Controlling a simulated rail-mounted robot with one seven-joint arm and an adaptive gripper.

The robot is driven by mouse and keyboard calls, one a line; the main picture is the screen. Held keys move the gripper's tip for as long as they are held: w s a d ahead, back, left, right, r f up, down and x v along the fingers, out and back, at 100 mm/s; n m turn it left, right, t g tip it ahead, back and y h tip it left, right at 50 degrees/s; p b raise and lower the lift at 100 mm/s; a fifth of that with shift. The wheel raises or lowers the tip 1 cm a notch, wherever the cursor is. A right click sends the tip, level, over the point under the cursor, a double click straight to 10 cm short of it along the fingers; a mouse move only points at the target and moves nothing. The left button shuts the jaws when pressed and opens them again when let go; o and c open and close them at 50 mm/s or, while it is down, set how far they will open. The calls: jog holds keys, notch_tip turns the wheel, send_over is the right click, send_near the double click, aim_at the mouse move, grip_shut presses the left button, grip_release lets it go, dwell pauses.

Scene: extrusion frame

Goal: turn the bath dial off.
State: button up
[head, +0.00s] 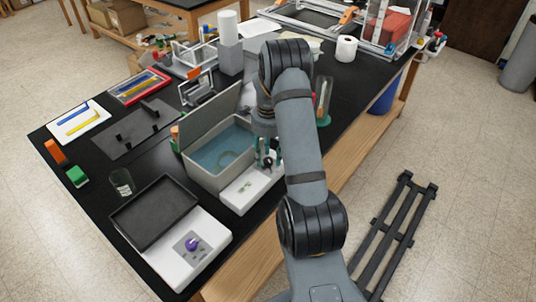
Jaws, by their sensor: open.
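The bath (188,160) is an open grey box with blue water inside and a raised lid at its back. A white control base (235,201) runs along its front right side, with a small greenish marking on top. My gripper (268,161) points down over the far end of this base, its fingers apart. The bath dial cannot be made out; the fingers and arm cover that end of the base. I cannot tell whether the fingers are around the dial or touching it.
A white hotplate unit (205,262) with a purple knob (192,243) and dark plate stands nearer on the left. A glass beaker (121,182) is beside it. A tall glass vessel (323,100) stands right of my arm. A dark rack (400,235) lies on the floor.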

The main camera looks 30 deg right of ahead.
jog(key=shift+f, duration=0.4)
jog(key=shift+c, duration=0.3)
grip_shut()
